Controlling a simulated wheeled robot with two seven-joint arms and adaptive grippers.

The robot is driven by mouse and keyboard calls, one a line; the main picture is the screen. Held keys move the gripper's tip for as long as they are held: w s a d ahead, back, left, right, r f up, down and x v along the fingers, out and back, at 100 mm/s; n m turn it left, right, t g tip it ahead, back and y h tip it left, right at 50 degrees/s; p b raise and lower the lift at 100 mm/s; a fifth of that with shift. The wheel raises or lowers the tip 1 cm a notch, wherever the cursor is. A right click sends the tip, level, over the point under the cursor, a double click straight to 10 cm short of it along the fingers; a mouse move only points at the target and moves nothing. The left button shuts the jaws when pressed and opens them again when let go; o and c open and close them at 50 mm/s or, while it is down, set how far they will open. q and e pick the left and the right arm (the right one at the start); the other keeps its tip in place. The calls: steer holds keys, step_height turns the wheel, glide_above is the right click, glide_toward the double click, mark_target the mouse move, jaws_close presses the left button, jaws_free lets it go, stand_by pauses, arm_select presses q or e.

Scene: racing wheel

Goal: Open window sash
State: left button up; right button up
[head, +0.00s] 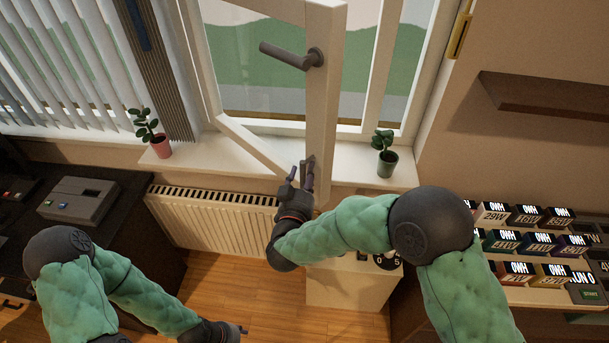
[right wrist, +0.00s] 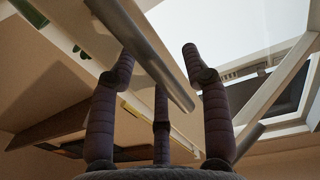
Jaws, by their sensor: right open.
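The white window sash (head: 322,110) stands swung inward from its frame, angled into the room; its top is cut off. Its dark handle (head: 290,56) sticks out leftward, high on the upright. My right gripper (head: 302,172) is open, at the lower end of that upright, below the handle. I cannot tell whether it touches the sash. In the right wrist view its fingers (right wrist: 160,75) are spread, and a grey bar passes close by them. My left gripper (head: 238,330) is low at the bottom edge, away from the window; its fingers are too small to read.
A pink pot plant (head: 160,145) and a green pot plant (head: 385,155) stand on the sill (head: 345,172). A radiator (head: 215,220) is below. Blinds (head: 75,65) hang left. Several small boxes (head: 505,212) fill the right shelf. A wall shelf (head: 550,95) is upper right.

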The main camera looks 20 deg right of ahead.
steer(key=v, duration=1.2)
stand_by(0.3)
steer(key=w+a+f+n+g+y, duration=0.1)
steer(key=w+f+n+g+y, duration=0.2)
steer(key=f, duration=0.7)
steer(key=f+g+y, duration=0.2)
steer(key=f+y, duration=0.2)
steer(key=f, duration=0.7)
steer(key=s+f+g+y, duration=0.5)
steer(key=s+f+g, duration=0.5)
steer(key=s+f, duration=0.7)
steer(key=shift+s+a, duration=0.3)
steer(key=shift+a, duration=0.2)
